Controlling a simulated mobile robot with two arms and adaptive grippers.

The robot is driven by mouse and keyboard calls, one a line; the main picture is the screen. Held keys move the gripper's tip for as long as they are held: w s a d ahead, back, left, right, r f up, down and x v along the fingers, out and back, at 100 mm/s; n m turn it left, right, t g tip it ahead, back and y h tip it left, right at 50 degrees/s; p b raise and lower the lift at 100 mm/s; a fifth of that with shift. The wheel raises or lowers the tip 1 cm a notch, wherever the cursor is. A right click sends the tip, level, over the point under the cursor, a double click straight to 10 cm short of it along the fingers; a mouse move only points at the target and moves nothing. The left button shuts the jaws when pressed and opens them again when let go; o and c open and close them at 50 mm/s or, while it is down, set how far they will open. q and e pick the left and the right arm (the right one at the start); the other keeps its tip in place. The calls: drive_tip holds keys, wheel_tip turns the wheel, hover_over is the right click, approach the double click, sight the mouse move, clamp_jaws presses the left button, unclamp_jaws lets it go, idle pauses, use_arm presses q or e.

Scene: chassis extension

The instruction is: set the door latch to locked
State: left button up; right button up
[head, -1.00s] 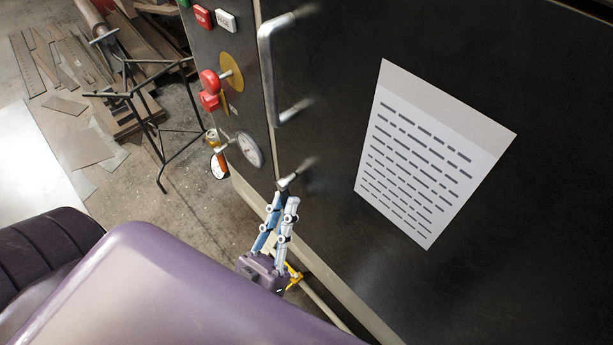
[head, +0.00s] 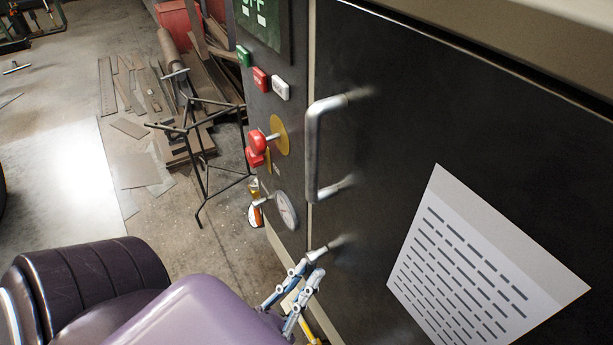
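The door latch (head: 337,243) is a small metal piece on the dark cabinet door (head: 400,130), below the long handle near the door's left edge. My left gripper (head: 311,268) is at the latch's outer end, with its blue and silver fingers pointing up at it. The fingertips are near each other. I cannot tell whether they grip the latch or only touch it. The latch's outer end is partly hidden by the fingertips, and I cannot read its setting. My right gripper is not in view.
A long metal door handle (head: 314,150) stands out above the latch. A black metal stand (head: 204,150) and scrap boards (head: 150,90) are on the floor behind. A printed sheet (head: 480,262) is on the door.

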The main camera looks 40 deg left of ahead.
use_arm(q)
drive_tip(key=o, duration=0.4)
drive_tip(key=v, duration=1.2)
idle(0.4)
